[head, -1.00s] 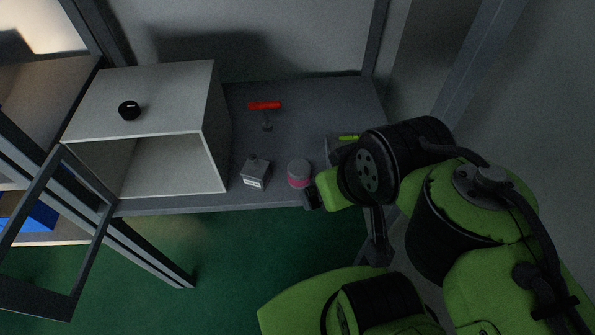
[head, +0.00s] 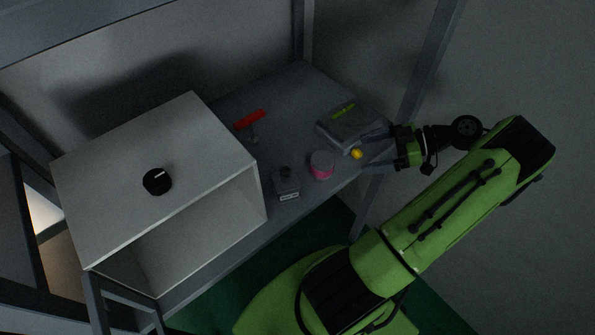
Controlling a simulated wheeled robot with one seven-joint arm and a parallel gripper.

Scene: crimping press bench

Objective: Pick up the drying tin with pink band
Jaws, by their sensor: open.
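The drying tin with pink band (head: 321,166) is a small round tin with a grey lid and a pink side. It stands on the grey bench near its front edge, right of a small grey block-shaped item. My gripper (head: 366,153) is to the right of the tin, apart from it. Its two dark fingers point left toward the tin and are spread open. A small yellow object (head: 356,154) shows between or just beyond the fingertips; I cannot tell which.
A pale open-fronted box (head: 205,130) with a black knob (head: 157,181) on top fills the bench's left. The grey item (head: 286,185) with a white label stands left of the tin. A red-handled tool (head: 250,121) and a grey case (head: 345,122) with a green strip are behind.

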